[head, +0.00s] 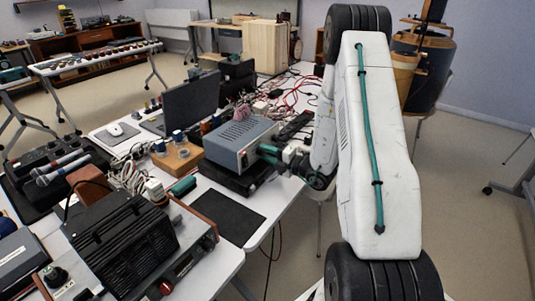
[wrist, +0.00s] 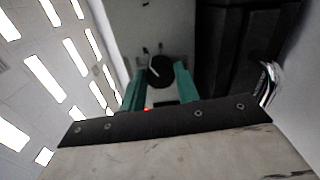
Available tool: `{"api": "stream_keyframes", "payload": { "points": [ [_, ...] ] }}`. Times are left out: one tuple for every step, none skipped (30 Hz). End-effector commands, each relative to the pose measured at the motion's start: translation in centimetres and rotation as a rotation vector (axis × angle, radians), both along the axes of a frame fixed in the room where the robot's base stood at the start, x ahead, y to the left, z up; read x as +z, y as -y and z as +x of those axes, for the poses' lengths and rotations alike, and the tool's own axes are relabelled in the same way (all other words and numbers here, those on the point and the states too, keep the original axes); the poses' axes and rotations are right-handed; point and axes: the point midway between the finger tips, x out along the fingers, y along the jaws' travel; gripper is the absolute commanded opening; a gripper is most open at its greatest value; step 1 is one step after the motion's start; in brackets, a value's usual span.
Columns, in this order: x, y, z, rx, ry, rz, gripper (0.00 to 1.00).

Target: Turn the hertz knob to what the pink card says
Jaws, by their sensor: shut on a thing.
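My gripper (head: 268,155) is at the front face of a grey-blue metal box (head: 238,134) on the white table. In the wrist view, the teal fingers of my gripper (wrist: 159,74) stand on both sides of a round black knob (wrist: 160,68) and are shut on it. The knob sits on a grey panel with a pale pointer mark above it. Its lettering is too small to read, so I cannot tell its setting. In the head view, the knob is hidden by my gripper.
A dark laptop (head: 191,105) and a wooden block (head: 177,157) with jars stand behind and left of the box. A black mat (head: 227,217) lies in front. A black radio-like unit (head: 125,240) fills the near table. Red cables (head: 290,88) lie behind.

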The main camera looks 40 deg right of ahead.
Motion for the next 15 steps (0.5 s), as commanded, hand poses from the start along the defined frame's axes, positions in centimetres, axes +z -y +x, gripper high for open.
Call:
{"api": "stream_keyframes", "payload": {
  "points": [
    [-0.02,0.21,-0.01,-0.006,0.0,0.0,0.09],
    [-0.02,0.21,-0.01,-0.006,0.0,-0.001,0.09],
    [-0.02,0.21,-0.01,-0.006,0.0,-0.001,0.09],
    [-0.02,0.22,-0.02,-0.006,0.0,-0.001,0.09],
    [-0.02,0.22,-0.02,-0.006,0.0,-0.001,0.09],
    [-0.02,0.21,-0.02,-0.006,0.0,-0.001,0.4],
    [-0.02,0.2,-0.01,-0.005,0.0,-0.001,0.48],
    [-0.03,0.18,-0.01,-0.005,0.0,-0.001,0.53],
    [-0.02,0.12,0.0,-0.004,0.0,-0.001,0.53],
    [-0.02,0.08,0.01,-0.003,0.0,-0.001,0.53],
    [-0.02,0.05,0.02,-0.002,0.0,-0.001,0.53],
    [-0.02,0.0,0.02,-0.002,0.0,-0.001,0.53],
    [-0.01,-0.02,0.03,-0.001,-0.001,-0.001,0.53],
    [-0.01,-0.04,0.03,-0.001,-0.001,-0.001,0.53],
    [-0.01,-0.04,0.02,-0.001,0.0,-0.001,0.53]
  ]
}}
